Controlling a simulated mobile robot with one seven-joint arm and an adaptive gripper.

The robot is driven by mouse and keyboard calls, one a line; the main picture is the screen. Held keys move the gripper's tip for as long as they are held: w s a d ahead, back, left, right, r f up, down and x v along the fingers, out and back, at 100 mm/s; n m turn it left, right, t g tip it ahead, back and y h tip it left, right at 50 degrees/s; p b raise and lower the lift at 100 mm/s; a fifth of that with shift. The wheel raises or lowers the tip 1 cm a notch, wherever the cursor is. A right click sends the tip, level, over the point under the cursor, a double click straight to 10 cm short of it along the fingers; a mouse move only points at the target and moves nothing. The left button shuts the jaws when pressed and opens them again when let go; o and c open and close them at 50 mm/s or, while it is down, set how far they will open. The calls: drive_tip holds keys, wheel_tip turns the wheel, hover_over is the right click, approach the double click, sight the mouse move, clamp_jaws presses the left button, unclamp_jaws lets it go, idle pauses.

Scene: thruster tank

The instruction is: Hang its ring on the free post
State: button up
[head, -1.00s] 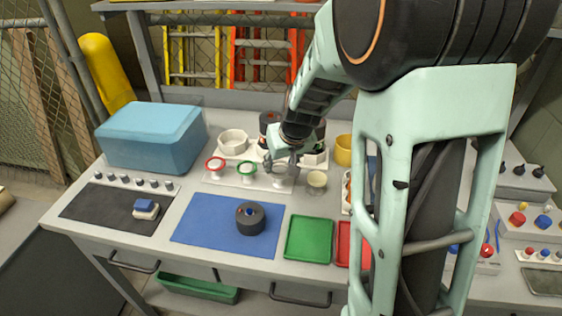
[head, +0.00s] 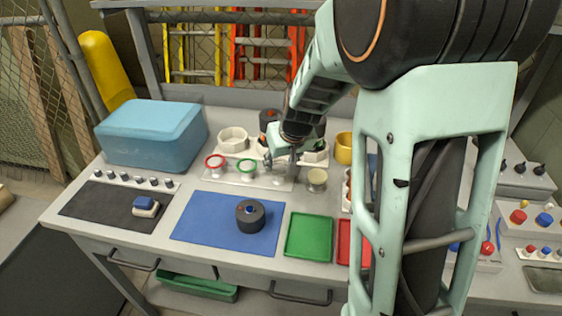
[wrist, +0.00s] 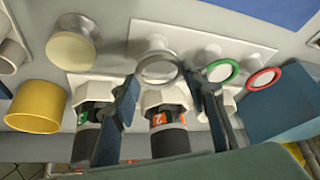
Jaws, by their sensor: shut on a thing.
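My gripper (wrist: 160,74) has its two blue fingers on either side of a pale grey-white ring (wrist: 158,69) and is shut on it. In the head view my gripper (head: 281,158) is over the right part of a white post board (head: 232,178). The board also shows in the wrist view (wrist: 200,38). A red ring (head: 215,161) and a green ring (head: 247,166) hang on its other posts. Behind the held ring is a pale post (wrist: 158,43) with no coloured ring. I cannot tell whether the ring touches it.
Dark canisters (wrist: 168,138) stand in white holders close under my fingers. A yellow cup (wrist: 37,106) and a cream knob (head: 317,179) are nearby. A blue box (head: 150,138) is at the left. A dark puck (head: 250,216) sits on the blue mat (head: 200,220).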

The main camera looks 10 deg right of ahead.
drive_tip(key=shift+f+b, duration=0.45)
drive_tip(key=shift+f, duration=0.05)
drive_tip(key=o, duration=0.8)
drive_tip(key=shift+r, duration=0.15)
drive_tip(key=v, duration=0.7)
drive_tip(key=shift+s+r, duration=0.1)
drive_tip(key=shift+r, duration=0.05)
